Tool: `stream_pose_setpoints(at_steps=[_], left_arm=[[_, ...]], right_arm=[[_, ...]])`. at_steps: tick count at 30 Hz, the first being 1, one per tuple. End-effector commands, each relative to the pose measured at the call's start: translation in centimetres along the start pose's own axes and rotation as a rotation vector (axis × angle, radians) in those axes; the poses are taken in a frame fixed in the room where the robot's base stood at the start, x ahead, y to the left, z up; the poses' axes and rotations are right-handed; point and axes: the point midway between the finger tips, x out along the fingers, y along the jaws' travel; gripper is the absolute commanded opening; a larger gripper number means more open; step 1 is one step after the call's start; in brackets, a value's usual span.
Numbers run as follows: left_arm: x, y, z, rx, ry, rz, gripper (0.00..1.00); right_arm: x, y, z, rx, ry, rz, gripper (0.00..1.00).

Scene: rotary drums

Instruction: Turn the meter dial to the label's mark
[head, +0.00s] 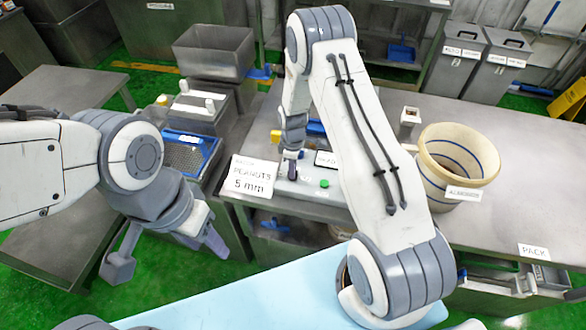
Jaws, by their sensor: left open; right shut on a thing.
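The label (250,178) is a white card reading "PEANUTS 5 mm" with a smaller top line. It stands at the front left of the metal bench. Behind it and to its right is a grey unit (308,190) with a green button, a yellow part and a small white plate. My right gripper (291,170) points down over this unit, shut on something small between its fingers. The meter dial itself cannot be made out; the gripper and arm cover that area. My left gripper (165,252) is open and empty at the lower left, well apart from the unit.
A cream drum (457,160) with blue bands and a label stands on the bench (505,205) at the right. A blue-edged mesh tray (185,155) and a grey hopper (214,52) are at the back left. Grey bins stand behind. My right arm blocks the middle.

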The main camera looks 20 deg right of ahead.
Motion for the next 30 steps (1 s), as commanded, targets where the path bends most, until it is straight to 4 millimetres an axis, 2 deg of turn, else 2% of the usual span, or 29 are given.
stream_pose_setpoints(at_steps=[11,30], left_arm=[[1.0,-0.1,0.1,-0.001,0.000,0.000,0.50],[4.5,-0.3,0.2,-0.008,0.000,0.000,0.50]], right_arm=[[0.1,0.1,0.0,0.111,0.001,0.002,0.00],[0.1,0.1,0.0,0.687,0.002,0.002,0.00]])
